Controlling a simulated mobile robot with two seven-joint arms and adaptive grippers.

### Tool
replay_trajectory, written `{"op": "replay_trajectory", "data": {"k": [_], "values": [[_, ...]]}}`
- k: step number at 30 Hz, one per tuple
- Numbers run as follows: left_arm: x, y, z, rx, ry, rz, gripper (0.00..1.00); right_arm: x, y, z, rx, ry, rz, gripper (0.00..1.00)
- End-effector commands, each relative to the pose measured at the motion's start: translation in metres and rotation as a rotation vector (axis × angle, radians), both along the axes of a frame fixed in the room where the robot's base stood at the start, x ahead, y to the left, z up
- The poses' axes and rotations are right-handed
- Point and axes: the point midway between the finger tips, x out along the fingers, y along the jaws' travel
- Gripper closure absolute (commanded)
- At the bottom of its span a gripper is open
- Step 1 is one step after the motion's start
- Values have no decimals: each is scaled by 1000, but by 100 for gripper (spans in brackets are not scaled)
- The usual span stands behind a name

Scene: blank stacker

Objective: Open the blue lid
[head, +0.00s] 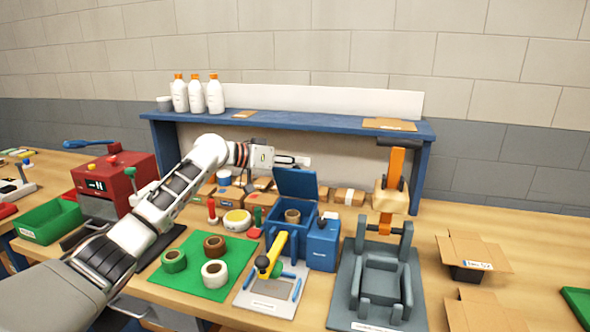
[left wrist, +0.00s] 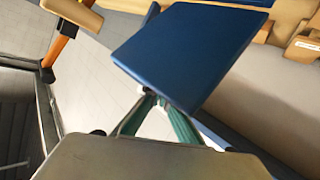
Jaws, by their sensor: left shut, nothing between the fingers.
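The blue lid (head: 296,183) stands raised, tilted up at the back of the blue box (head: 272,226). The box's mouth is open and a brown roll (head: 292,215) shows inside. My left gripper (head: 303,160) is shut and empty, just above and behind the lid's top edge in the head view. In the left wrist view the lid (left wrist: 190,50) appears as a large tilted blue panel beyond the fingers (left wrist: 160,108). The fingertips overlap its near edge in the picture; I cannot tell whether they touch it. My right gripper is not in view.
A blue shelf (head: 290,122) with white bottles (head: 196,94) stands behind. Small boxes sit beneath it. A green mat (head: 182,284) with rolls, a yellow-handled tool (head: 271,254) and a grey fixture (head: 380,280) with an orange upright (head: 391,185) surround the box.

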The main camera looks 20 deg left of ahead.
Motion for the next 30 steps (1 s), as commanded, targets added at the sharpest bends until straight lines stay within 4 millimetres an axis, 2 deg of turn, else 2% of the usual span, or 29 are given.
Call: {"op": "replay_trajectory", "data": {"k": [1,3,14,19,30], "values": [[-2,6,-17,15,19,5,82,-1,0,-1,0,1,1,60],[-2,5,-18,15,21,4,67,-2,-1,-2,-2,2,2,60],[-2,4,-14,10,16,3,67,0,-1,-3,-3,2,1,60],[-7,10,-11,10,14,4,67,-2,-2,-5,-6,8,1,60],[-56,56,9,12,15,5,67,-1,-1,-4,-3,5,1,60]]}}
